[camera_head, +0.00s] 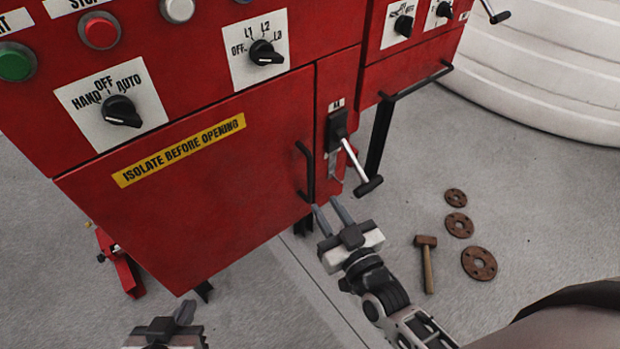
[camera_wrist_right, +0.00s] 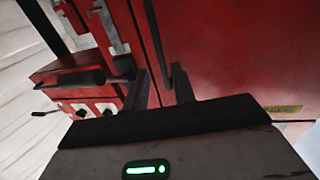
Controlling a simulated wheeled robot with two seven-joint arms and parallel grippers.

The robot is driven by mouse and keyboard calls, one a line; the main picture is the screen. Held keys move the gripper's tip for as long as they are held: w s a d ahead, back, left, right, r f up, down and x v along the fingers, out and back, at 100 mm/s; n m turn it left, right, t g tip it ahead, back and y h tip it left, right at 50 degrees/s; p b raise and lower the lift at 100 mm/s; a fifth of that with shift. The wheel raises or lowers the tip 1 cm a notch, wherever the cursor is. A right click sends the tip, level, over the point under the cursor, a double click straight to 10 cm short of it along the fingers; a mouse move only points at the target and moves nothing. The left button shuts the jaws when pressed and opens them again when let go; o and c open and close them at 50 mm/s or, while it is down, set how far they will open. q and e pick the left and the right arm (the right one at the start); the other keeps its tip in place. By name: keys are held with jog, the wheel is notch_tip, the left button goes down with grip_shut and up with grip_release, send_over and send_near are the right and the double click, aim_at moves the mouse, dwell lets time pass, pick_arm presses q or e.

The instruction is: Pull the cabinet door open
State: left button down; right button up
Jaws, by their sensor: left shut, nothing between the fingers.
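The red cabinet door (camera_head: 215,185) with a yellow "ISOLATE BEFORE OPENING" label looks shut. Its black vertical bar handle (camera_head: 306,172) is at the door's right edge; it also shows in the right wrist view (camera_wrist_right: 150,40). My right gripper (camera_head: 328,207) is open, its fingertips just below and right of the handle in the head view. In the right wrist view the fingers (camera_wrist_right: 163,85) stand apart with the handle bar close by their tips; I cannot tell whether it lies between them. My left gripper (camera_head: 186,312) is shut and empty at the bottom edge.
A lever switch (camera_head: 360,170) sticks out right of the handle. A black rail (camera_head: 416,82) is further right. Rotary knobs (camera_head: 120,110) are above the door. A hammer (camera_head: 427,262) and rusty discs (camera_head: 479,263) lie on the floor. A red bracketed part (camera_head: 122,265) is at left.

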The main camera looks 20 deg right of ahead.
aim_at(311, 183)
jog(key=w, duration=0.2)
jog(key=w+a, duration=0.1)
jog(key=w, duration=0.5)
jog(key=shift+w+a, duration=0.15)
jog(key=shift+w, duration=0.05)
jog(key=shift+s, duration=0.1)
grip_shut()
